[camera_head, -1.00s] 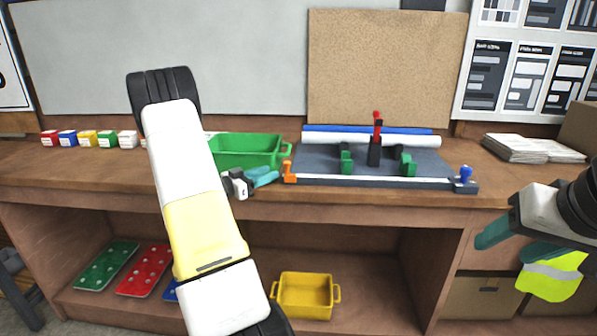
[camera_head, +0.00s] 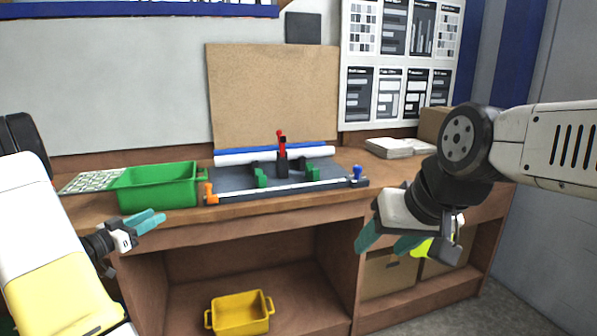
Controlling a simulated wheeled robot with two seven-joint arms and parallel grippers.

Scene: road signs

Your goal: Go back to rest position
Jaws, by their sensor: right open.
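My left gripper (camera_head: 146,222), with teal fingers, is at the left in front of the workbench's front edge, below the green bin. Its fingers overlap in this view, so I cannot tell how far apart they are, and I see nothing held. My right gripper (camera_head: 384,243) is open and empty, with teal fingers pointing down and left. It is in front of the bench's right part, apart from the bench top.
The workbench (camera_head: 186,219) carries a green bin (camera_head: 158,189), a grey bending fixture (camera_head: 228,180) and papers (camera_head: 398,148). A yellow bin (camera_head: 240,313) stands on the lower shelf. A yellow-green reflective item (camera_head: 421,248) is partly hidden behind my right gripper. Floor shows at lower right.

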